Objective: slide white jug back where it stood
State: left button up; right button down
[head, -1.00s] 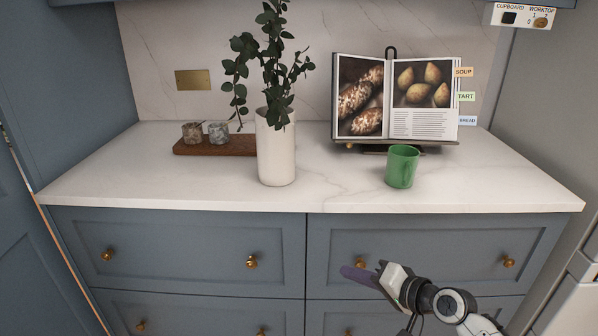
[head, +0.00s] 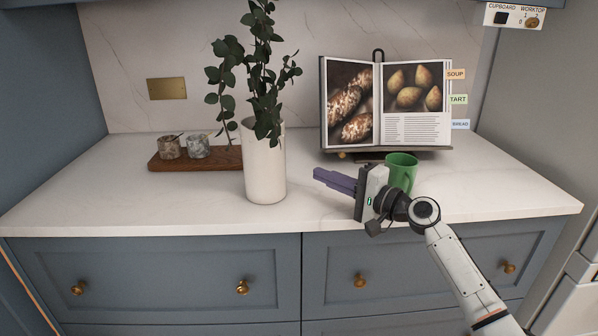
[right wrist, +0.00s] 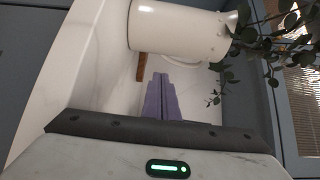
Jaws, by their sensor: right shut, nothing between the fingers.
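The white jug (head: 265,170) stands upright near the front of the pale worktop and holds leafy green branches (head: 265,90). In the right wrist view the jug (right wrist: 180,30) lies just beyond the fingertips, looking sideways, with a thin curved handle-like edge below it. My right gripper (head: 317,174) has purple fingers pressed together, pointing left toward the jug, with a gap between them in the head view. It is empty, at about the jug's mid height. The fingers also show in the right wrist view (right wrist: 161,80). My left gripper is not in view.
A green mug (head: 402,170) stands right behind my right gripper. A cookbook on a stand (head: 385,105) is at the back right. A wooden board (head: 215,160) with two small stone pots is behind the jug on the left. The worktop's left front is clear.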

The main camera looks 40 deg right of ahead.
jog(key=w+a, duration=0.1)
jog(key=w, duration=0.1)
jog(key=w+a+p, duration=0.1)
jog(key=w+a, duration=0.1)
jog(key=shift+w+a+r, duration=0.1)
jog(key=shift+w+a, duration=0.3)
jog(key=shift+a, duration=0.15)
